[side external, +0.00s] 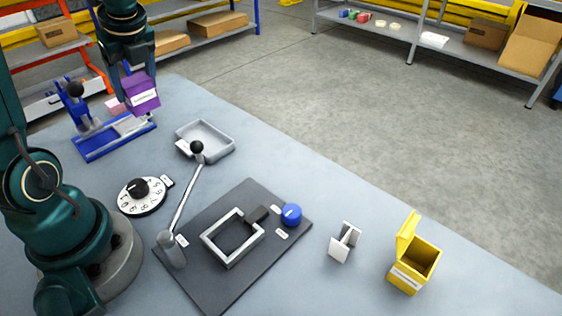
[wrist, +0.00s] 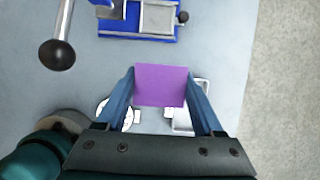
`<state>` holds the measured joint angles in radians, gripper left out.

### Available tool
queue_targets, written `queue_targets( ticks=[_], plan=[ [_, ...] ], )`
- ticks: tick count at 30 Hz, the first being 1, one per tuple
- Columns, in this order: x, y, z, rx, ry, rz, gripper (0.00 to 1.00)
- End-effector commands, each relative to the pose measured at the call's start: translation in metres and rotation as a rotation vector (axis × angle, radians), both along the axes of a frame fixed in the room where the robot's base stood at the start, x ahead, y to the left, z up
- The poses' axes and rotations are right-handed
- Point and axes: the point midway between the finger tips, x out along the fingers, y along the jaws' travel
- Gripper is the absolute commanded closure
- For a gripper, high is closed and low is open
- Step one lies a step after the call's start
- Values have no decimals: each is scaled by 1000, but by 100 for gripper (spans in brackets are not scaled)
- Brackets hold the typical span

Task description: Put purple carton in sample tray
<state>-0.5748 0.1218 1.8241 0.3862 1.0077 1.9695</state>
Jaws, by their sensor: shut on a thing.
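The purple carton (side external: 142,94) is held in my gripper (side external: 134,80), up in the air at the upper left of the side view. A white label shows on its side. In the wrist view the carton (wrist: 160,86) sits between the two fingers of my gripper (wrist: 159,92), which are shut on it. A grey shallow tray (side external: 206,140), likely the sample tray, lies on the table to the right of and below the carton in the side view. It looks empty. In the wrist view the tray (wrist: 184,121) is partly hidden behind the carton and a finger.
A blue fixture (side external: 115,137) stands left of the tray. A lever with a black knob (side external: 197,147) rises in front of the tray. A numbered dial (side external: 142,195), a dark plate with a grey frame (side external: 232,238), a blue button (side external: 291,215) and a yellow bin (side external: 414,262) are on the table.

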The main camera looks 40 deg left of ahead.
Motion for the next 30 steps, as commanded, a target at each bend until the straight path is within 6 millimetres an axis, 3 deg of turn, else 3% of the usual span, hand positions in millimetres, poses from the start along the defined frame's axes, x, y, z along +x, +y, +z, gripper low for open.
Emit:
queue_targets(
  ticks=[9,15,20,30],
  plan=[
    [52,-44,-41,-1,6,-9,83],
    [77,-62,-59,0,2,-5,83],
    [83,-68,-65,1,1,-2,83],
    [83,-68,-104,0,3,-1,83]
  ],
)
